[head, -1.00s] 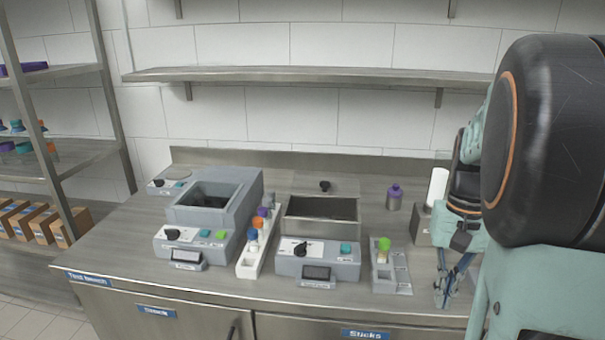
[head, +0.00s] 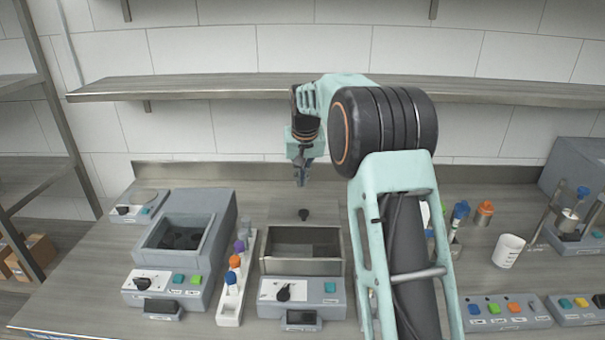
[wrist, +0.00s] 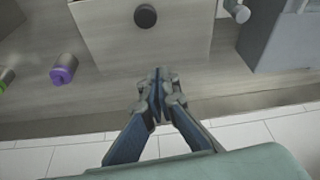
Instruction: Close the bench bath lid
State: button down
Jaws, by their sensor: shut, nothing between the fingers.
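The bench bath (head: 330,292) is a grey unit with a black dial, a teal button and a small screen. Its dark rectangular basin (head: 303,237) stands uncovered. In the wrist view, the lid (wrist: 185,40) is a pale panel with the round knob (wrist: 145,16) near the top edge. My gripper (head: 301,181) is shut and empty, above and behind the knob. In the wrist view, its fingertips (wrist: 158,82) appear just beyond the lid's rear edge.
A larger grey bath (head: 215,225) and a white tube rack (head: 229,311) stand left. A purple-capped bottle (wrist: 63,70) shows in the wrist view. A white cup (head: 508,250) and button panels (head: 500,312) are right. The wall shelf (head: 230,88) hangs above.

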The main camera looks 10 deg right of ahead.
send_over(301, 207)
notch_tip(301, 207, down, 6)
jog(key=shift+r+p, duration=0.15)
jog(key=shift+p, duration=0.25)
jog(key=s, duration=0.2)
jog(key=shift+s+a, duration=0.1)
jog(key=shift+s, duration=0.3)
jog(key=shift+s+f, duration=0.2)
jog(key=shift+s, duration=0.45)
